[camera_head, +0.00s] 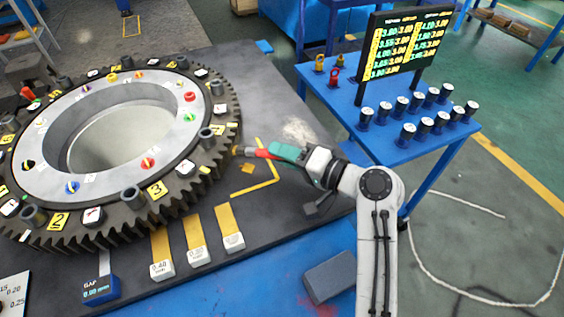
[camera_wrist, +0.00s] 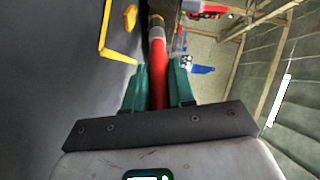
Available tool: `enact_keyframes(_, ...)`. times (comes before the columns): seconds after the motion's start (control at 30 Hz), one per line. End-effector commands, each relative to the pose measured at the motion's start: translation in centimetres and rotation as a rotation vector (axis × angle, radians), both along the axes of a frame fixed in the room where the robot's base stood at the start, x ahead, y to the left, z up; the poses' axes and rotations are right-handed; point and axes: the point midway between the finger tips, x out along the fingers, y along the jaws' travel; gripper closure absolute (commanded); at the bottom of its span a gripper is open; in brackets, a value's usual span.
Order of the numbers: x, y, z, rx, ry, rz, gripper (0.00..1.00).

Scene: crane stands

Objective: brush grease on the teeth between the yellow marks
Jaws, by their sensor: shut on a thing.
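A large dark ring gear (camera_head: 110,150) lies flat on a dark bench, its teeth facing outward around the rim. Yellow numbered plates, bolts and small coloured parts sit on its top. My gripper (camera_head: 284,152) is right of the gear, with teal fingers shut on a brush with a red handle (camera_head: 262,153). The brush points left, its tip close to the gear's teeth; I cannot tell if it touches. In the wrist view the red handle (camera_wrist: 158,75) runs between the teal fingers (camera_wrist: 160,92), and its metal collar and tip are at the top edge.
Yellow corner lines (camera_head: 262,184) mark the bench beside the gear. White blocks with yellow strips (camera_head: 196,254) and a blue gap display (camera_head: 100,290) lie in front. A blue table (camera_head: 375,140) at right bears several cans and a screen (camera_head: 405,45). A grey block (camera_head: 329,277) lies near my arm.

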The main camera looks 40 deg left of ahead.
Motion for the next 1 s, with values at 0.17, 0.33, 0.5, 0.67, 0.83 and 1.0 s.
enact_keyframes(0.17,-0.3,0.2,0.3,0.004,-0.001,0.007,1.00)
enact_keyframes(0.33,-1.3,-0.4,0.5,0.004,0.000,0.008,1.00)
enact_keyframes(0.5,-2.4,-1.2,0.4,0.002,0.000,0.006,1.00)
enact_keyframes(0.67,-3.1,-1.8,0.3,0.002,0.000,0.003,1.00)
enact_keyframes(0.83,-3.4,-2.1,0.2,0.002,-0.001,0.001,1.00)
enact_keyframes(1.0,-4.4,-2.6,0.4,0.001,-0.001,0.000,1.00)
